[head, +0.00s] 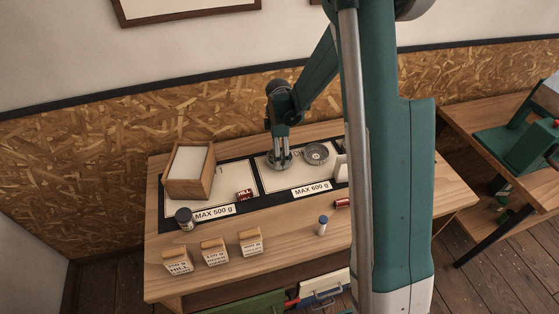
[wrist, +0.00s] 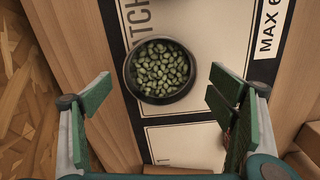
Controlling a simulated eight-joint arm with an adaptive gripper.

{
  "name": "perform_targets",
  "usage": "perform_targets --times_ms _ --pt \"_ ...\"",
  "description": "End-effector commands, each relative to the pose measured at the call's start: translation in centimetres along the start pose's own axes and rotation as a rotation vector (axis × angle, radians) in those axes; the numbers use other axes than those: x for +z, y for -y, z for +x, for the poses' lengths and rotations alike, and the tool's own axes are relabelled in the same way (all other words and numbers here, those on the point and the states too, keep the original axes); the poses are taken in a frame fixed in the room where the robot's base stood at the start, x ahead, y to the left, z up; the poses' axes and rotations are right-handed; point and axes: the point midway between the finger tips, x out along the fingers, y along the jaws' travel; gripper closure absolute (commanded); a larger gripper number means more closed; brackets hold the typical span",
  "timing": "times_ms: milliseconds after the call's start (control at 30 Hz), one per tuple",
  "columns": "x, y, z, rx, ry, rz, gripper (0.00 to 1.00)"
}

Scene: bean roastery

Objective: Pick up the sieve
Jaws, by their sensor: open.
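The sieve (head: 316,153) appears as a round grey shallow thing with a paler centre. In the head view it lies on the right mat, to the right of my gripper (head: 280,153). I do not make it out in the wrist view. There my gripper (wrist: 160,98) is open and empty, its green fingers wide apart. Between them in the picture, below the gripper, stands a dark round bowl (wrist: 130,75) full of green beans. In the head view my gripper largely hides the bowl.
A wooden box (head: 187,190) with a pale top stands at the back left of the table (head: 290,243). A dark jar (head: 184,219), several labelled blocks (head: 214,251), a red HILL pack (head: 244,194), a small bottle (head: 322,226) and a red can (head: 342,203) surround the mats.

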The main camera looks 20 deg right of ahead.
Motion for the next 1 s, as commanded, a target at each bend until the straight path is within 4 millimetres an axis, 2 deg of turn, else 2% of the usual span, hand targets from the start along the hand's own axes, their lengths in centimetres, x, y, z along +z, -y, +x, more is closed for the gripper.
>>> perform_targets --times_ms 200,767,867,1000 --pt "-0.01 0.01 1.35 0.0 0.0 0.0 0.17" --pt "-0.01 0.02 1.45 0.0 0.0 0.0 0.17" --pt "-0.01 0.02 1.45 0.0 0.0 0.0 0.26" --pt "-0.01 0.02 1.45 0.0 0.0 0.0 0.45"
